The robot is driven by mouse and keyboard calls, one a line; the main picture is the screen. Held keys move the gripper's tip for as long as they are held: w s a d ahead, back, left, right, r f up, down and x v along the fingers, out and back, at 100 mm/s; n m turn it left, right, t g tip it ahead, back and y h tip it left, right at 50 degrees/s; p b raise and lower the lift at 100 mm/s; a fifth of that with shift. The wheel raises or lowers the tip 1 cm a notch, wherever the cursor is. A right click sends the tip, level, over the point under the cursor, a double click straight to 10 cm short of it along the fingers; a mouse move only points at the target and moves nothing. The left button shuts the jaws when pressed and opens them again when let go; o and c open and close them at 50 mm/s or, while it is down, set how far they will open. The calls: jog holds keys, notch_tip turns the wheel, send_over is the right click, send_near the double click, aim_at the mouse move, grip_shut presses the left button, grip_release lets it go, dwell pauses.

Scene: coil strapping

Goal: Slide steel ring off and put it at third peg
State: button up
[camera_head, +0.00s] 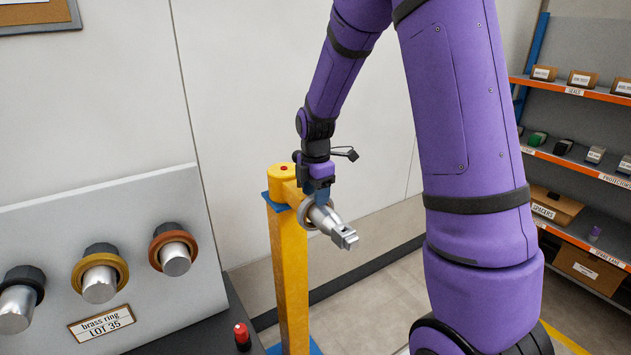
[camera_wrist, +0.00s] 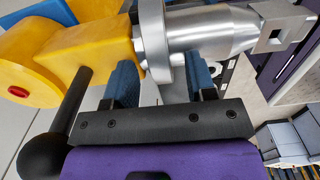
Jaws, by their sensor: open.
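The steel ring (camera_head: 303,215) is a grey band around the base of a silver spindle (camera_head: 331,226), which sticks out from the yellow post (camera_head: 289,270). My gripper (camera_head: 318,194) is above the spindle, at the ring. In the wrist view, the steel ring (camera_wrist: 155,45) is in the gap between the blue fingers of my open gripper (camera_wrist: 161,85), close to the yellow block. A sloped grey panel (camera_head: 150,205) at left shows pegs bearing a black ring (camera_head: 38,290), a brass-coloured ring (camera_head: 78,272) and a copper-coloured ring (camera_head: 155,250).
A label (camera_head: 101,322) on the panel reads "brass ring LOT 35". A small red-topped item (camera_head: 242,335) stands by the panel's right edge. Shelves (camera_head: 580,160) with boxes are at far right. The spindle's free end has a squared tip and points right, with open space beyond.

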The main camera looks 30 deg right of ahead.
aim_at(336, 222)
jog(key=shift+f, duration=0.2)
grip_shut()
jog(key=shift+r, duration=0.1)
dwell(0.5)
jog(key=shift+s, duration=0.1)
jog(key=shift+s, duration=4.35)
jog(key=shift+s, duration=0.1)
